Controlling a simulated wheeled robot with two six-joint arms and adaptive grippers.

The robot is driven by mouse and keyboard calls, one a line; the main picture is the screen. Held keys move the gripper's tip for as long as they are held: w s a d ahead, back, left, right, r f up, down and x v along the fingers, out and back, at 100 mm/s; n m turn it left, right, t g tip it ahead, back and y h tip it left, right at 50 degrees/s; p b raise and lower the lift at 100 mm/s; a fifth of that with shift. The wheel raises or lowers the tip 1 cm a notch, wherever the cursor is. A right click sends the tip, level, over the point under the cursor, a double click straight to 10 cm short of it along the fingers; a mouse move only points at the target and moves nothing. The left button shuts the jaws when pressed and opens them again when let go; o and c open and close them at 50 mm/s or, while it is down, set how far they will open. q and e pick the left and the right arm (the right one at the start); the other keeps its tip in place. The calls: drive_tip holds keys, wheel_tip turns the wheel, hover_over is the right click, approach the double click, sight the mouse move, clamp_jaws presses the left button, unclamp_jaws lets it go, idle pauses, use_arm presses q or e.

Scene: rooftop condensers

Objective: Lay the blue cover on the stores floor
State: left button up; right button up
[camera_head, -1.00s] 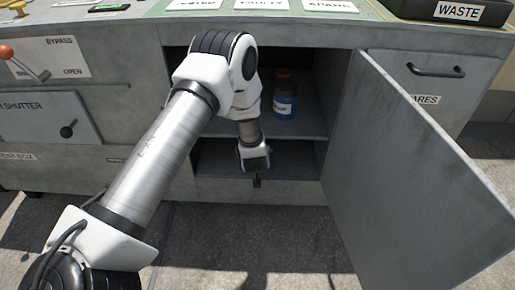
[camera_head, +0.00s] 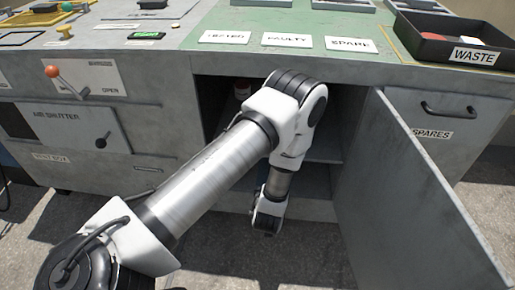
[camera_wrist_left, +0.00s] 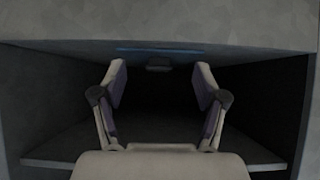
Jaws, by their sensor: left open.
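The stores is the open grey cabinet (camera_head: 318,178) under the bench, with an inner shelf. In the left wrist view its dark interior lies ahead, with a pale front edge (camera_wrist_left: 55,163) low down. A thin blue strip (camera_wrist_left: 158,50) shows high at the back; I cannot tell whether it is the blue cover. My left gripper (camera_wrist_left: 160,80) is open, with nothing visible between its fingers, facing the interior. In the head view my left wrist is low at the cabinet's opening, and its fingers are hidden. My right gripper is not in view.
The cabinet door (camera_head: 415,200) stands open on the right. A black WASTE tray (camera_head: 455,40) and label cards (camera_head: 287,40) are on the bench top. The paved floor in front is mostly clear.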

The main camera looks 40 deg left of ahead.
use_arm(q)
drive_tip(key=s+d+f+m+g+h, duration=0.1)
drive_tip(key=s+d+m+g+h, duration=0.1)
drive_tip(key=s, duration=0.6)
drive_tip(key=s+d+f+m+g+h, duration=0.1)
drive_tip(key=s+d+f+m+g, duration=0.1)
drive_tip(key=s, duration=0.7)
drive_tip(key=s+d+f+m+g+h, duration=0.1)
drive_tip(key=s+d+g+h, duration=0.1)
drive_tip(key=s+g, duration=0.3)
drive_tip(key=s+d, duration=0.1)
drive_tip(key=s, duration=0.3)
drive_tip(key=shift+s+d+f+m+h, duration=0.2)
drive_tip(key=shift+f+m+h, duration=0.1)
drive_tip(key=shift+f+m, duration=0.1)
